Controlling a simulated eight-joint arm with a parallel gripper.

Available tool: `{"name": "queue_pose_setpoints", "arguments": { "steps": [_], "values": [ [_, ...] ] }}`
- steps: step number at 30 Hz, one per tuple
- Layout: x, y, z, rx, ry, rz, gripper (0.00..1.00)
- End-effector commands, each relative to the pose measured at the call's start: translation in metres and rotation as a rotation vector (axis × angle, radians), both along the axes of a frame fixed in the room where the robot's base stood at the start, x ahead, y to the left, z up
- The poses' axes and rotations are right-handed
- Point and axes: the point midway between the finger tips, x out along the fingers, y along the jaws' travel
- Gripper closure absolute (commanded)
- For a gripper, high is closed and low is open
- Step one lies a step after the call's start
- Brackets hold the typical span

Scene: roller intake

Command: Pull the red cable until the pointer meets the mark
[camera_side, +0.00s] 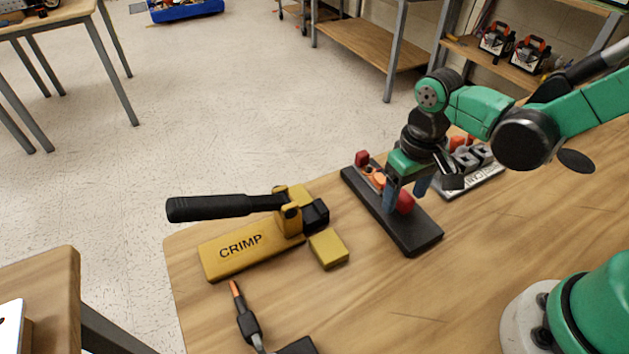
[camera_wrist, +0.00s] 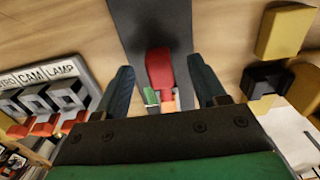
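A long dark base (camera_side: 418,239) lies on the table under my gripper, and it also shows in the wrist view (camera_wrist: 150,22). A red piece (camera_side: 405,204) sits on it, seemingly the end of the red cable; it also shows in the wrist view (camera_wrist: 159,66). My gripper (camera_side: 405,197) is open, its two fingers on either side of the red piece. In the wrist view a gap shows between the red piece and each finger. Small green, white and orange parts (camera_wrist: 151,97) lie close to it. A pointer and a mark cannot be told apart clearly.
A yellow CRIMP tool (camera_side: 250,247) with a black handle (camera_side: 222,207) stands to the left, with a yellow block (camera_side: 328,248) beside it. A grey switch panel (camera_side: 476,178) is behind at the right. A cable with an orange tip (camera_side: 246,318) lies in front.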

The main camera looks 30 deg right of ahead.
Motion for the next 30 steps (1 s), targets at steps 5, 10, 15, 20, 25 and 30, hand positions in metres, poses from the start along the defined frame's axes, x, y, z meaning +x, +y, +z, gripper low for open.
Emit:
{"name": "queue_pose_setpoints", "arguments": {
  "steps": [5, 10, 15, 20, 25, 30],
  "values": [
    [0.0, 0.0, 0.002, 0.0, 0.0, 0.0, 0.36],
    [0.0, 0.0, 0.017, 0.0, 0.0, 0.0, 0.36],
    [0.0, 0.0, 0.037, 0.0, 0.0, 0.0, 0.36],
    [0.0, 0.0, 0.051, 0.0, 0.0, 0.0, 0.36],
    [-0.001, -0.005, 0.061, 0.009, -0.049, -0.002, 0.36],
    [-0.002, -0.021, 0.078, 0.027, -0.241, -0.005, 0.36]
  ]
}}
